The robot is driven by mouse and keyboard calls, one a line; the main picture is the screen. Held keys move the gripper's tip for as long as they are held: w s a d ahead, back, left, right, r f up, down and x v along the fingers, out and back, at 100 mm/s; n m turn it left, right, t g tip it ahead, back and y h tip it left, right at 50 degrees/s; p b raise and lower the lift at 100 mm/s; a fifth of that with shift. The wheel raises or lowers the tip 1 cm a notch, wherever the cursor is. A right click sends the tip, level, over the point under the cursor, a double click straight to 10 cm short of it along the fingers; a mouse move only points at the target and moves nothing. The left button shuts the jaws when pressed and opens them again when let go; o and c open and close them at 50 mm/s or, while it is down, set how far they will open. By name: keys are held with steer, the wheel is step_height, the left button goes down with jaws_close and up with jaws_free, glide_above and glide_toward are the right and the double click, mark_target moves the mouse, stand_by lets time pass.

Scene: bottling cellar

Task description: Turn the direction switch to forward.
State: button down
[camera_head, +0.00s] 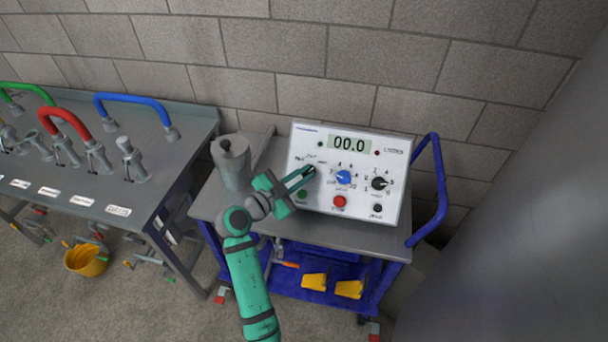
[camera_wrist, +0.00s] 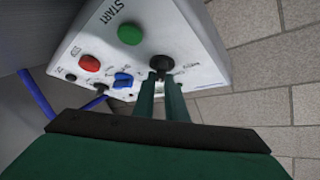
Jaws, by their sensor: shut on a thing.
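The white control box (camera_head: 320,205) stands on a cart and has a display reading 00.0. My green gripper (camera_head: 303,176) reaches the left side of its face. In the wrist view my gripper (camera_wrist: 161,88) has both fingers closed on a black knob, the direction switch (camera_wrist: 160,67), above the green START button (camera_wrist: 130,34). The fingers hide part of the switch and its labels, so its setting cannot be read. A blue knob (camera_head: 343,177), a black knob (camera_head: 380,183) and a red button (camera_head: 339,201) sit to the right.
A grey cylindrical vessel (camera_head: 232,163) stands on the cart top (camera_head: 375,238) left of the box, close to my arm. A blue cart handle (camera_head: 438,190) rises at right. A bench (camera_head: 150,150) with coloured hoses is at left.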

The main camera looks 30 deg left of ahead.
stand_by(0.4)
steer(key=c, duration=1.8)
jaws_free()
steer(key=shift+s, duration=0.1)
steer(key=v, duration=1)
steer(key=shift+s, duration=0.35)
steer(key=shift+a, duration=0.1)
